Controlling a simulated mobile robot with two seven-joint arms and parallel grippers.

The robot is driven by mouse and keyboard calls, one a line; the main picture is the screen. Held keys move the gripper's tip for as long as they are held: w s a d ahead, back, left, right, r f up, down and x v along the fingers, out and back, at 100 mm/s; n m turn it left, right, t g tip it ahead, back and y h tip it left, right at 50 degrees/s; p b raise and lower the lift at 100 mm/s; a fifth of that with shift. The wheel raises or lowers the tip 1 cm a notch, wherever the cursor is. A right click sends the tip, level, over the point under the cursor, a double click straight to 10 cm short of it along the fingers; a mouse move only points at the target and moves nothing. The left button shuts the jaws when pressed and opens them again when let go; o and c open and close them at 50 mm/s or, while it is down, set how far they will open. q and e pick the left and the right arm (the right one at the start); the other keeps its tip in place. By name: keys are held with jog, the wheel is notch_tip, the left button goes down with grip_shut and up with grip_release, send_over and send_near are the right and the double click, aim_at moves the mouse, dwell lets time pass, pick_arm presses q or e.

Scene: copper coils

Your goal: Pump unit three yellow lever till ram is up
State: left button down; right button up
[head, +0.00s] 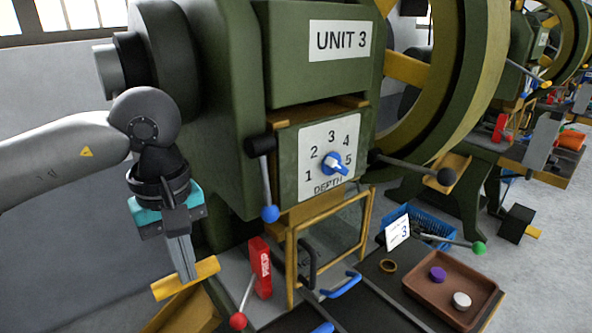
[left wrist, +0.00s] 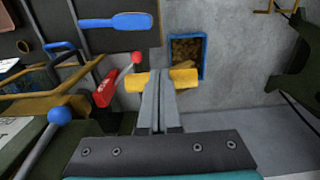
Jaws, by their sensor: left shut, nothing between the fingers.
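The green press marked UNIT 3 (head: 340,40) fills the middle of the head view. A yellow bar (head: 205,271), the likely yellow lever, is low at its left front. My left gripper (head: 187,277) is shut and empty, pointing down with its fingertips at the middle of the bar. In the left wrist view the shut fingers (left wrist: 158,85) cross in front of the yellow bar (left wrist: 135,83), which shows on both sides of them. I cannot tell whether they touch. The ram is not clearly visible behind the yellow-framed guard (head: 335,235). My right gripper is out of view.
A red block with a red-knobbed lever (head: 260,267) stands close right of the bar. A blue-knobbed lever (head: 269,213) hangs above. A brown tray (head: 440,295) with two discs is at the right. A blue bin (left wrist: 204,56) lies beyond the bar in the left wrist view.

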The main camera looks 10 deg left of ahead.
pick_arm(q)
jog(key=s+d+r+p, duration=0.1)
jog(key=d+r+p, duration=0.1)
jog(key=r, duration=0.3)
jog(key=s+d+r+p, duration=0.2)
jog(key=r+p, duration=0.3)
jog(key=r, duration=0.1)
jog(key=shift+s+r, duration=0.25)
jog(key=shift+r, duration=0.05)
dwell(0.4)
jog(key=shift+f+b, duration=0.6)
jog(key=shift+f, duration=0.15)
